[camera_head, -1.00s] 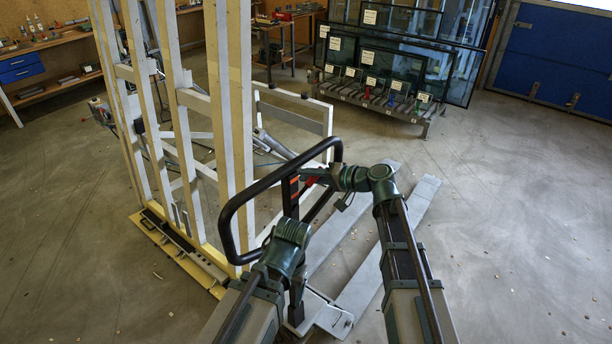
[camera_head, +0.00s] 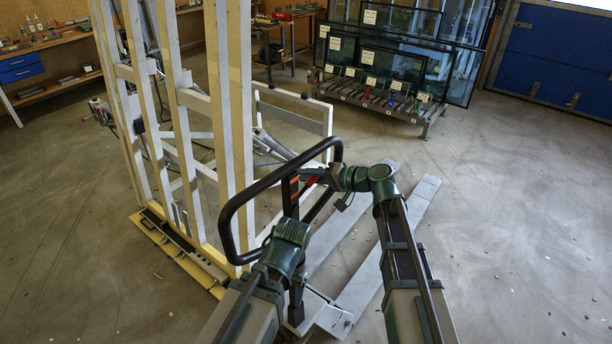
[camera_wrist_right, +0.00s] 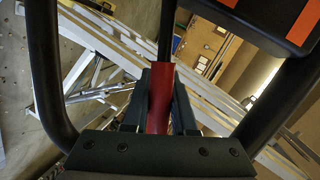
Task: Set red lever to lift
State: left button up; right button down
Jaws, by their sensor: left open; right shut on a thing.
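The red lever (camera_head: 311,181) sits beside the black post with orange-red marks (camera_head: 293,190), inside the black loop handle (camera_head: 232,212). My right gripper (camera_head: 322,176) is shut on the lever. In the right wrist view the red lever (camera_wrist_right: 160,98) stands between the two dark fingers of the right gripper (camera_wrist_right: 160,88), with a black rod running on beyond it. My left gripper (camera_head: 290,232) is lower, close to the loop handle. It is open, but its fingers are mostly hidden by its own wrist, so I cannot tell whether they touch the handle.
A tall frame of pale uprights (camera_head: 239,130) with a yellow base (camera_head: 168,248) stands at left. Grey floor beams (camera_head: 400,235) run out past my right arm. A glass rack (camera_head: 375,100) stands at the back. The floor to the right is open.

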notch_tip(320, 180, down, 7)
jog(key=m+y+b, duration=0.3)
jog(key=m+b, duration=0.3)
jog(key=b, duration=0.6)
jog(key=shift+s+a+f+m+g+b, duration=0.2)
jog(key=shift+m+g+b, duration=0.1)
jog(key=shift+m+b, duration=0.1)
jog(key=c, duration=0.7)
grip_release()
jog(key=shift+d, duration=0.1)
jog(key=f+v, duration=0.1)
jog(key=v, duration=1.2)
jog(key=shift+d+r+p, duration=0.35)
jog(key=shift+d, duration=0.05)
